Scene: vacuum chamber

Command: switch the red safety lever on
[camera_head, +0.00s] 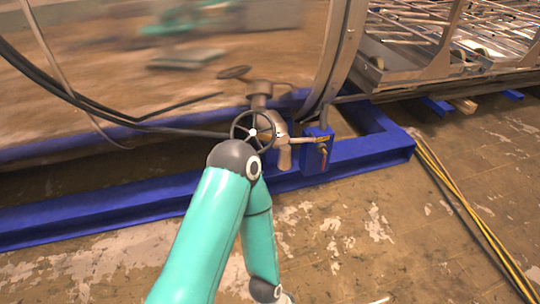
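A small blue box (311,159) stands on the blue frame beside the valve, right of centre. A small red lever (323,153) is on its front and appears to point down; its exact setting is too small to tell. My teal arm rises from the bottom, left of centre. It bends at a dark elbow joint in front of the valve and runs back down to the bottom edge. Its gripper is not visible, and no gripper is seen near the lever. My other arm is not clearly in view.
A dark handwheel (253,132) and metal valve sit just left of the blue box. The large shiny chamber (130,60) fills the upper left. Yellow and dark cables (462,200) lie on the right floor. The worn floor before the box is mostly clear.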

